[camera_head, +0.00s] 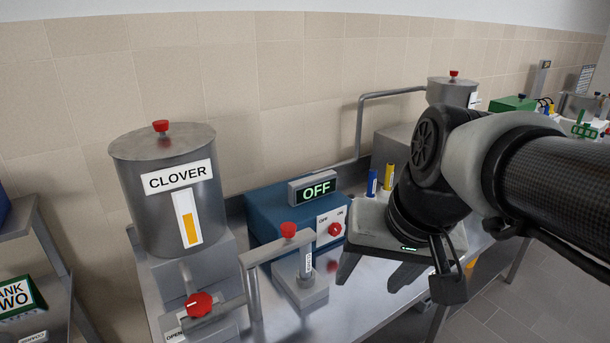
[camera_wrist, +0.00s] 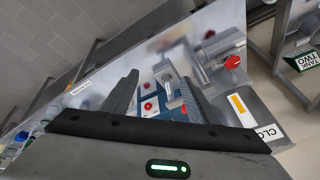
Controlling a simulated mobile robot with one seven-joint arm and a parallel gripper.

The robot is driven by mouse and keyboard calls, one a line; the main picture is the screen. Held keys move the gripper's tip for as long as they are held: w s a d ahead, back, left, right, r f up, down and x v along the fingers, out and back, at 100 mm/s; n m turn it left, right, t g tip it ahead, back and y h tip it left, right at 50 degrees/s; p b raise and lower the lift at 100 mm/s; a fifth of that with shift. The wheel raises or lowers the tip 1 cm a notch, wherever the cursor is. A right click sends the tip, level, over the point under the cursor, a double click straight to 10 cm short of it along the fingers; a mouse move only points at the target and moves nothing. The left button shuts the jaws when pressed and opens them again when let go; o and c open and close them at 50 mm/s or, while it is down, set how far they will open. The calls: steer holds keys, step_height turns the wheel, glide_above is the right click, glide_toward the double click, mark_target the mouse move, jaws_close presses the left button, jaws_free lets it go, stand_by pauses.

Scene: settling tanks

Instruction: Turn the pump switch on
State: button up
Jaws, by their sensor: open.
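The blue pump box (camera_head: 268,216) stands on the steel bench and carries a display (camera_head: 316,188) lit green with "OFF". On its front is a white plate with a red pump switch (camera_head: 335,230), marked "OFF" at left and "ON" at right; its exact pointing is too small to tell. My gripper (camera_head: 374,278) is open and empty, to the right of the switch and apart from it. In the wrist view my two fingers (camera_wrist: 158,78) are spread, and a small red knob on a white plate (camera_wrist: 148,106) shows between them, seemingly the switch.
A steel tank labelled "CLOVER" (camera_head: 160,215) stands left of the box. Blue and yellow markers (camera_head: 388,178) stand behind my gripper. The wall (camera_head: 270,90) is behind.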

steer(key=w+a+f+m+g+y+b, duration=0.2)
steer(key=w+a+f+m+y+b, duration=0.25)
steer(key=w+f, duration=0.45)
steer(key=m+t+y+b, duration=0.3)
steer(key=m+t+b, duration=0.5)
steer(key=m+t, duration=0.55)
glide_toward(337, 231)
steer(key=shift+m, duration=0.4)
steer(key=b+x, duration=0.1)
steer(key=x, duration=0.7)
steer(key=c, duration=1)
steer(key=shift+g, duration=0.25)
steer(key=shift+c, duration=0.2)
